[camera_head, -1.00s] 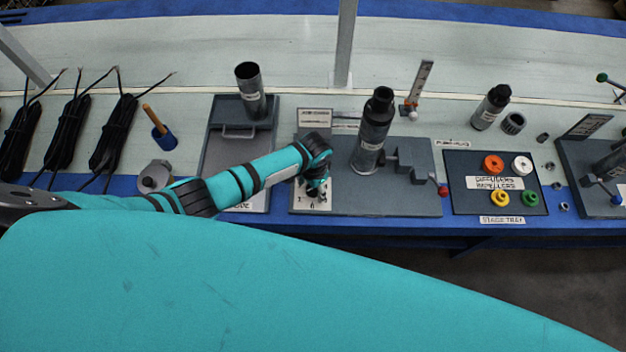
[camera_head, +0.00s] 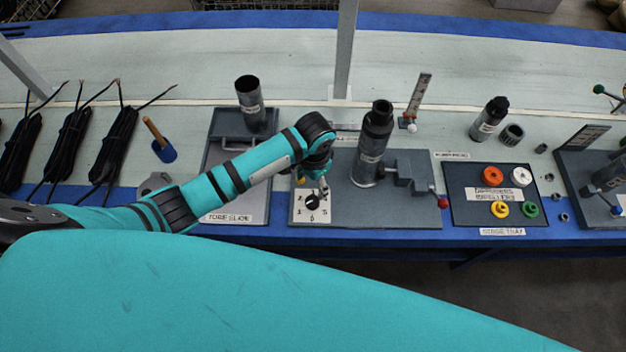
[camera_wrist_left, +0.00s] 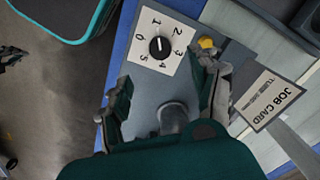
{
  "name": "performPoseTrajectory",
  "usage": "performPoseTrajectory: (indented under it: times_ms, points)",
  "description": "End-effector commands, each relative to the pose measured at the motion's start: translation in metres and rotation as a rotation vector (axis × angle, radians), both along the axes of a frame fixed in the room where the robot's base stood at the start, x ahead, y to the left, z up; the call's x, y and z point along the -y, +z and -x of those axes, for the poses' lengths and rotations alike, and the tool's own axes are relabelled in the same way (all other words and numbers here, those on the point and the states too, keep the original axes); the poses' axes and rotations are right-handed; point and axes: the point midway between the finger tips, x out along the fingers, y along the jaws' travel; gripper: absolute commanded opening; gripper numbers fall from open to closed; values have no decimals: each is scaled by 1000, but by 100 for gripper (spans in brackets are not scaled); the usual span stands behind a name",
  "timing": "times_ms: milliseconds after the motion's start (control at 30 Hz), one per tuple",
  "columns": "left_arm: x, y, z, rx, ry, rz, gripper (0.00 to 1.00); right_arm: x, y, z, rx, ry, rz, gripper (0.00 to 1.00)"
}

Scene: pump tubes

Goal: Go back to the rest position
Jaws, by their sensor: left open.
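My left gripper (camera_head: 318,182) is open and empty beside the dial plate at the bench's front edge. In the left wrist view its two fingers (camera_wrist_left: 165,95) stand wide apart, with bare grey plate and a grey cylinder between them. The white dial plate (camera_head: 322,213) carries a black knob (camera_head: 312,202), apart from the fingers. The knob (camera_wrist_left: 160,47) also shows in the left wrist view, ringed by numbers 0 to 5. A yellow button (camera_wrist_left: 206,43) lies by one finger. My right gripper is not seen.
A dark upright pump tube (camera_head: 372,150) stands right of my gripper, near a grey vise (camera_head: 412,172). A metal tube (camera_head: 249,103) stands behind my forearm. The stage tray (camera_head: 470,212) holds coloured impellers. Black cables (camera_head: 112,150) lie at left. The bench's far strip is clear.

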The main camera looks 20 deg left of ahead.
Motion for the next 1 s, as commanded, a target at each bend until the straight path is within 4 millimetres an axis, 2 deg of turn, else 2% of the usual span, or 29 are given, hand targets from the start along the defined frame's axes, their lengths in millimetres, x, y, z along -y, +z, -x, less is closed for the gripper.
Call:
performPoseTrajectory:
  times_ms: [333,433,600,667,800,1000]
  points:
    - [1,-1,1,0,-1,2,63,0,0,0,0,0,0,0]
    - [9,-1,11,4,-2,27,63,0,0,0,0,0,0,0]
    - [33,8,59,52,29,143,63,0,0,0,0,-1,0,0]
    - [34,17,78,83,67,182,63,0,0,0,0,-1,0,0]
    - [17,38,111,152,168,218,63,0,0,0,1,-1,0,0]
    - [-15,60,143,214,278,203,63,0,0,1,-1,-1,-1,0]
